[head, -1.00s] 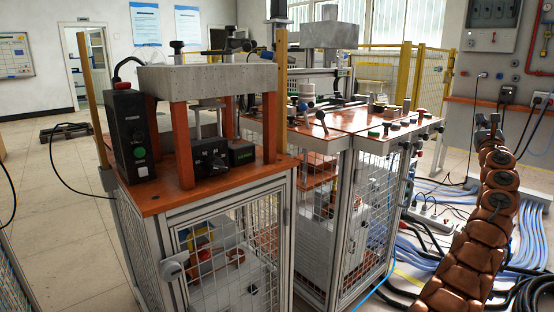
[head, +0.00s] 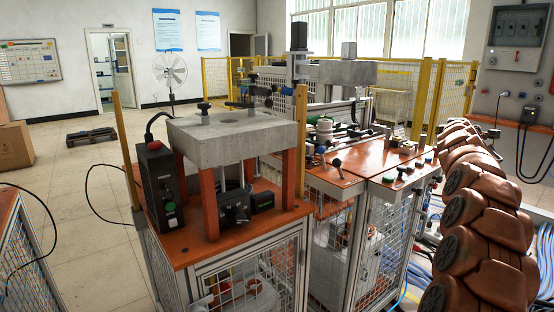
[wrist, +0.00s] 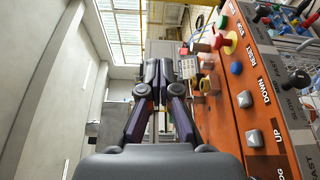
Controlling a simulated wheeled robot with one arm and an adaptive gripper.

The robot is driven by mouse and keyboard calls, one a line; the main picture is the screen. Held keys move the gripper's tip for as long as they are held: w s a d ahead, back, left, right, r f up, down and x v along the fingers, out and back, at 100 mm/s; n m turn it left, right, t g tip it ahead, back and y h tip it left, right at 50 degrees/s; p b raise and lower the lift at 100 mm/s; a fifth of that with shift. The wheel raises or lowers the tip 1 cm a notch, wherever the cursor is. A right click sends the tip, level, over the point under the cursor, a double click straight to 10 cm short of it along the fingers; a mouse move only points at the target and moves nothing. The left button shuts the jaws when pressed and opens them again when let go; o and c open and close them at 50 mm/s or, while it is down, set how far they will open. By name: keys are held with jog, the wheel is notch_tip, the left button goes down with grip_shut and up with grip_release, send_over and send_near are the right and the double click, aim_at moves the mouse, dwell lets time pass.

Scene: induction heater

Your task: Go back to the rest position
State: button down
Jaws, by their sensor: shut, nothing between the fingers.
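My gripper (wrist: 159,70) shows in the wrist view with its two fingers together and nothing between them. It is apart from the orange control panel (wrist: 228,110), which lies to its right with buttons and levers on it. The gripper cannot be made out in the head view, where my copper-coloured arm (head: 480,215) rises along the right side. The induction heater station (head: 230,140), with a grey slab on orange posts, stands at the middle left in the head view.
A second orange-topped bench (head: 345,180) stands right of the station. Yellow fencing (head: 436,95) runs behind it. A cardboard box (head: 14,145) and a low pallet (head: 91,137) are at the left. The floor (head: 75,185) between them and the station is mostly clear.

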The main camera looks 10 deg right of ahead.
jog(key=s+a+m+g+y+p, duration=0.1)
jog(key=s+a+m+y+p, duration=0.15)
jog(key=a, duration=0.55)
jog(key=s+a+m+g+y+p, duration=0.1)
jog(key=a+y+p, duration=0.15)
jog(key=a, duration=0.55)
jog(key=s+a+f+m+g+y+p, duration=0.3)
jog(key=s+a+p, duration=0.4)
jog(key=s+a, duration=0.7)
jog(key=s+a+f+m+g+y+p, duration=0.1)
jog(key=s+a+g+p, duration=0.2)
jog(key=s, duration=1)
jog(key=s+a+f+m+g+p, duration=0.2)
jog(key=s+a+g+p, duration=0.2)
jog(key=s+a, duration=0.4)
jog(key=s+a+f+m+g+y+p, duration=0.1)
jog(key=s+a, duration=0.4)
jog(key=s, duration=1.4)
jog(key=m+g+p, duration=0.1)
jog(key=g+p, duration=0.1)
jog(key=shift+a+f+g+y+p, duration=0.2)
jog(key=shift+a+g+y+p, duration=0.1)
jog(key=shift+a+g, duration=0.1)
jog(key=shift+a, duration=0.15)
